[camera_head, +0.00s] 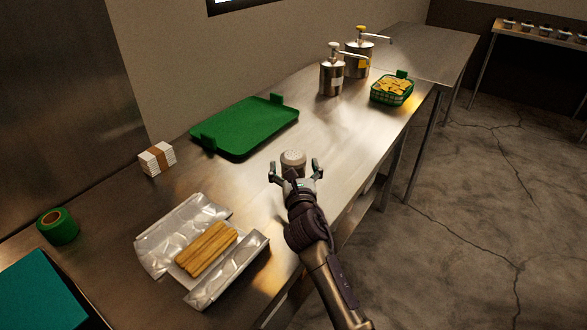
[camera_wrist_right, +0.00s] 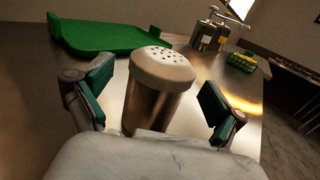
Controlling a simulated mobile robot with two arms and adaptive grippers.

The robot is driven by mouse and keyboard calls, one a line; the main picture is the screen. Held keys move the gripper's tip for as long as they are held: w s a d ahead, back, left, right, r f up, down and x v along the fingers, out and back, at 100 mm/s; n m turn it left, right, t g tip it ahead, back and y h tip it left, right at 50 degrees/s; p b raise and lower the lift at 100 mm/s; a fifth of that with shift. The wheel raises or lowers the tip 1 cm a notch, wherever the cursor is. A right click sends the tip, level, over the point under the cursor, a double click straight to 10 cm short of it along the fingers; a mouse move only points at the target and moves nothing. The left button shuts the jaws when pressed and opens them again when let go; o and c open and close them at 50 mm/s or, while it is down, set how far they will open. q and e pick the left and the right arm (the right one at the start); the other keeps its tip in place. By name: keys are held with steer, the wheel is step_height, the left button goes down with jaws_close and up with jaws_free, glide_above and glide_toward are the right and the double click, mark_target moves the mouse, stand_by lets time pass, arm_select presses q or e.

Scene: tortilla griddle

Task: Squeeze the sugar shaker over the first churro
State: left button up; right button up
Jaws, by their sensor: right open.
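The sugar shaker (camera_head: 293,158) stands upright on the steel table, with a pale perforated lid and a metal body. It also shows in the right wrist view (camera_wrist_right: 160,85). My right gripper (camera_head: 296,172) is open, with its fingers on either side of the shaker; gaps show between the pads and the shaker in the wrist view. The churros (camera_head: 206,248) lie side by side on an opened foil wrapper (camera_head: 160,243) at the table's front left. My left gripper is not in view.
A green tray (camera_head: 245,128) lies behind the shaker. A napkin stack (camera_head: 157,159) and a green tape roll (camera_head: 57,226) are at left. Pump dispensers (camera_head: 332,77) and a green basket of chips (camera_head: 392,89) stand farther right. Bare table lies between shaker and foil.

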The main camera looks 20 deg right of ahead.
mark_target(299, 155)
steer(key=shift+w+d+f, duration=0.1)
steer(key=shift+w+d, duration=0.05)
steer(key=shift+w, duration=0.8)
steer(key=shift+s, duration=0.1)
steer(key=shift+c, duration=0.5)
steer(key=c, duration=1.3)
steer(key=shift+c, duration=0.2)
steer(key=shift+r, duration=0.7)
steer(key=r, duration=0.2)
steer(key=d+r+p, duration=0.1)
steer(key=r, duration=0.1)
steer(key=shift+s+d, duration=0.15)
steer(key=shift+d, duration=0.05)
steer(key=s+d+r, duration=0.1)
steer(key=d+r, duration=0.2)
steer(key=d, duration=0.2)
steer(key=s+d+r+p, duration=0.1)
steer(key=s+d+r, duration=0.1)
steer(key=d, duration=0.2)
steer(key=shift+s+d+r, duration=0.25)
steer(key=shift+d+r, duration=0.1)
steer(key=shift+r, duration=0.05)
